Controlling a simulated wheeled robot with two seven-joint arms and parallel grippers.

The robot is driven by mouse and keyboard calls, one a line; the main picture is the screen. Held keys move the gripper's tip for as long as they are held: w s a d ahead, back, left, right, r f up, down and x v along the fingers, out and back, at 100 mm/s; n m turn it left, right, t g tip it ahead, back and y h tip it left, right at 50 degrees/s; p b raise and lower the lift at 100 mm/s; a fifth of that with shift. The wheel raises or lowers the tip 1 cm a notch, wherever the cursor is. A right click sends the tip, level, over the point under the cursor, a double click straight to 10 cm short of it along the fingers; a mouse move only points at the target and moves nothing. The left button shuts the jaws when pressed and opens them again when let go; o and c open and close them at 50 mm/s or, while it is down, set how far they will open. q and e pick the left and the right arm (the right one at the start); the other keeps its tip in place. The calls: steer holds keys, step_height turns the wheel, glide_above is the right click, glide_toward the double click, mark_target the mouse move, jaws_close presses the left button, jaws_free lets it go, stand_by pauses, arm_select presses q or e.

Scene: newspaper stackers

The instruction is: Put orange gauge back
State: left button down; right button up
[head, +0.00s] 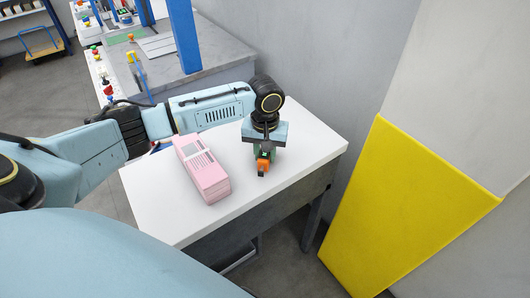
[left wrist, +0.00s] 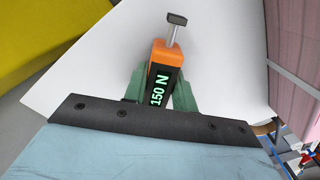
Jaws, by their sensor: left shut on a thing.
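The orange gauge (head: 263,165) is in my left gripper (head: 262,153), over the right part of the white table (head: 300,150). I cannot tell whether the gauge touches the table. My right gripper is not in view.
A pink bundle (head: 202,168) with a white band lies on the table, left of the gauge. A yellow panel (head: 405,210) stands at the right by the grey wall. A grey bench (head: 190,70) with a blue post is behind. Bare table top lies around the gauge.

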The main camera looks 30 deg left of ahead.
arm_select(q)
steer(key=c, duration=1.1)
jaws_free()
steer(key=shift+r, duration=0.2)
step_height(320, 180, up, 12)
steer(key=shift+f+p, duration=0.1)
steer(key=shift+p, duration=0.8)
